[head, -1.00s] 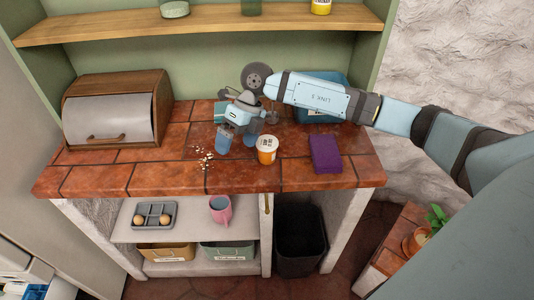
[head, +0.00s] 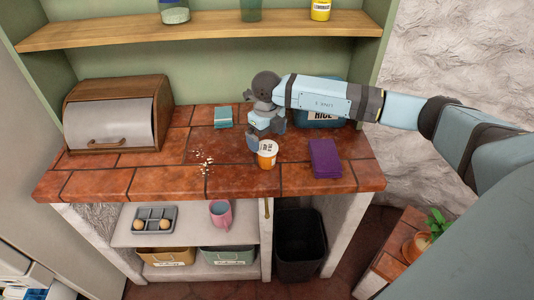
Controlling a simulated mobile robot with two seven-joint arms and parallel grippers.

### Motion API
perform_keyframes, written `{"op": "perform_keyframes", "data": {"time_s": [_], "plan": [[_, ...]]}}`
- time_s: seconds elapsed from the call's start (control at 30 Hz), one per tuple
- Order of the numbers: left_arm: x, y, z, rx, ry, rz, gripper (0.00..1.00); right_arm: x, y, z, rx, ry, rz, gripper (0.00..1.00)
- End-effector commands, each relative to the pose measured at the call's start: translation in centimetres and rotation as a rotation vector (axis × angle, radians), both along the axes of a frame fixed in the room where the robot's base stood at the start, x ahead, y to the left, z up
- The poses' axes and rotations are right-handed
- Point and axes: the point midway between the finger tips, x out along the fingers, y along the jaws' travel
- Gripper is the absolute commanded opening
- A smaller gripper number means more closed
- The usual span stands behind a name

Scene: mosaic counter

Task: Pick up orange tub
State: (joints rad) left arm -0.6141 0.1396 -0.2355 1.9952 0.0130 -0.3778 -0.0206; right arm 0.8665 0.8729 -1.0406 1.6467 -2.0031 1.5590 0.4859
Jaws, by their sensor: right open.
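The orange tub (head: 267,155) has a white lid and a pale label. It stands upright on the red tiled counter, right of the counter's middle. My right gripper (head: 256,146) is just behind and to the left of the tub, pointing down. Its jaws are open, and the tub partly hides the fingers. I cannot tell whether a finger touches the tub. My left gripper is out of the view.
A purple cloth or book (head: 325,158) lies right of the tub. A blue bin marked RICE (head: 322,117) stands behind my right arm. A teal block (head: 223,117), crumbs (head: 204,163) and a wooden bread box (head: 117,112) are to the left.

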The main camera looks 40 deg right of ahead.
Motion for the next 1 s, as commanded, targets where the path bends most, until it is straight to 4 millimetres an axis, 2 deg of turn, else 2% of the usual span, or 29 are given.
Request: {"op": "perform_keyframes", "data": {"time_s": [0.13, 0.3, 0.57, 0.8, 1.0], "plan": [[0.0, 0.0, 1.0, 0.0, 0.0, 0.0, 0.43, -0.1, 0.1, -2.2, 0.0, 0.006, 0.0, 1.0], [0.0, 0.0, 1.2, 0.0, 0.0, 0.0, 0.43, 0.0, 0.0, -4.1, 0.001, 0.001, 0.0, 1.0], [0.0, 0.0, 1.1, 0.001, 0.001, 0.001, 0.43, 0.0, 0.0, -4.5, 0.001, 0.001, 0.001, 1.0], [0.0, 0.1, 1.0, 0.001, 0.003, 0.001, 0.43, 0.0, 0.0, -4.4, 0.001, 0.001, 0.001, 0.45], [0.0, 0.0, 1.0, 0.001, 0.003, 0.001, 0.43, 0.0, 0.0, -4.4, 0.001, 0.0, 0.001, 0.44]]}}
